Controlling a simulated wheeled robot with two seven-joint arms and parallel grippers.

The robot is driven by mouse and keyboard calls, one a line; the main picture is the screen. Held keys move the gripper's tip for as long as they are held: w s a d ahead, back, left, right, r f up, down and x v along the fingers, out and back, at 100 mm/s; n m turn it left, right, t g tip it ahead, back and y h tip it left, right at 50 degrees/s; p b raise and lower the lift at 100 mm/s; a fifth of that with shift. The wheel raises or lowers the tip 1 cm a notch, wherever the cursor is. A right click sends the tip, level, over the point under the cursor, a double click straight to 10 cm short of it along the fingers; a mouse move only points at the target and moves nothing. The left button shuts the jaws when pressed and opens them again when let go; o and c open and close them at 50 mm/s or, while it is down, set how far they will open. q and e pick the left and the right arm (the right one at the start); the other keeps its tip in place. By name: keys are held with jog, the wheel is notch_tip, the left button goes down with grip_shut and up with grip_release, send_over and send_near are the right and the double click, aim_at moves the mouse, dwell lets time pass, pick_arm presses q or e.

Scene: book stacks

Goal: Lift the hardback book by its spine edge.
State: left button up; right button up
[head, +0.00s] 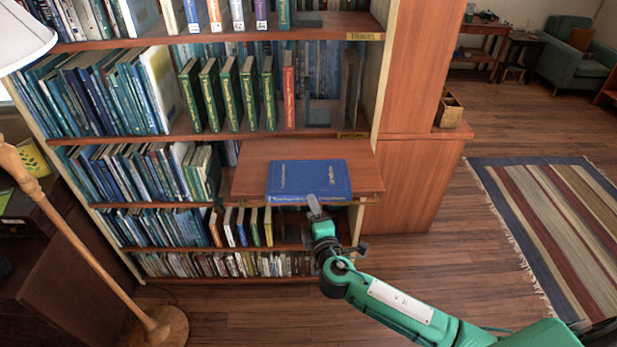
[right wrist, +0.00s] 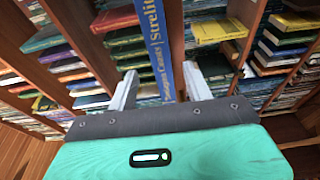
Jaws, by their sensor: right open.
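The blue hardback book (head: 308,178) lies flat on a wooden pull-out shelf (head: 250,178) of the bookcase, its spine edge towards me. My right gripper (head: 315,205) is at the spine edge, in front of the book. In the right wrist view the lettered blue spine (right wrist: 155,45) runs upright in the picture between the two open fingers (right wrist: 160,88). One finger is on each side of it, with visible gaps. The lower part of the spine is hidden behind the gripper body. My left gripper is not in view.
Rows of upright books (head: 100,95) fill the shelves to the left and below. Green books and a red one (head: 289,90) stand above the pull-out shelf. A floor lamp (head: 80,250) stands at left. A striped rug (head: 560,215) lies on open floor at right.

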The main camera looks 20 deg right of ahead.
aim_at(309, 180)
jog(key=w+p, duration=0.3)
jog(key=w, duration=0.2)
jog(key=shift+w+d+f, duration=0.15)
jog(key=shift+w, duration=0.05)
jog(key=shift+c, duration=0.2)
grip_shut()
